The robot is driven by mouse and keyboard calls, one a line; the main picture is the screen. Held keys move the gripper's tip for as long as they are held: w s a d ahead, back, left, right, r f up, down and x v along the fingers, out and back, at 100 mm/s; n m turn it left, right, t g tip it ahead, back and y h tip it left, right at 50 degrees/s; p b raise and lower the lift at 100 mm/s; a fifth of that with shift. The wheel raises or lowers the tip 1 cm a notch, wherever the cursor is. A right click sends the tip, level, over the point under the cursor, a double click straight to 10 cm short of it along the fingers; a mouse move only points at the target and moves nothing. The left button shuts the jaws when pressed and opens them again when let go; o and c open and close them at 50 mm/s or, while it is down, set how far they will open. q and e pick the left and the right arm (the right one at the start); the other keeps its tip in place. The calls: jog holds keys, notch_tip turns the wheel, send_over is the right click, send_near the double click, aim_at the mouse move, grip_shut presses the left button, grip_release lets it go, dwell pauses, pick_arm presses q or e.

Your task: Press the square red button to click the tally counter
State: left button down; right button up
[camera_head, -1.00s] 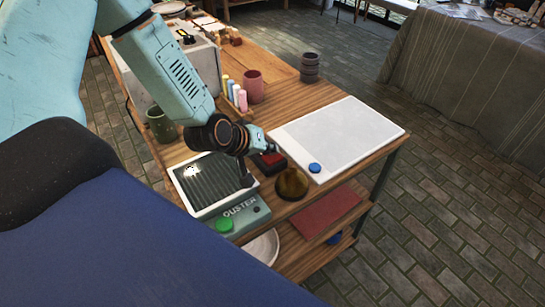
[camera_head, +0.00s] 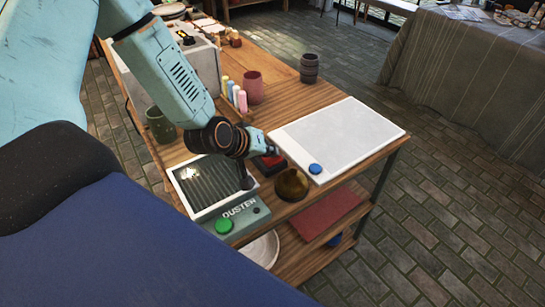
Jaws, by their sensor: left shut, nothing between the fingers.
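A small dark box with a red top, which looks like the tally counter (camera_head: 272,165), sits on the wooden table between the white panel and the duster device. My left gripper (camera_head: 274,151) is shut and empty, with its tips right above or at the red top. I cannot tell whether they touch it, and the gripper hides part of the counter. The square button itself is too small to make out. My right gripper is not in view.
The duster (camera_head: 238,215) with a green button stands in front. A pink cup (camera_head: 254,90) and a dark cup (camera_head: 309,68) stand farther back.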

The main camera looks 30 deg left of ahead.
aim_at(270, 159)
pick_arm(q)
jog(key=shift+f, duration=0.15)
jog(key=shift+r, duration=0.2)
jog(key=shift+r+p, duration=0.75)
jog(key=shift+p, duration=0.05)
notch_tip(270, 159, up, 5)
jog(key=p, duration=0.5)
dwell(0.8)
jog(key=shift+f, duration=0.1)
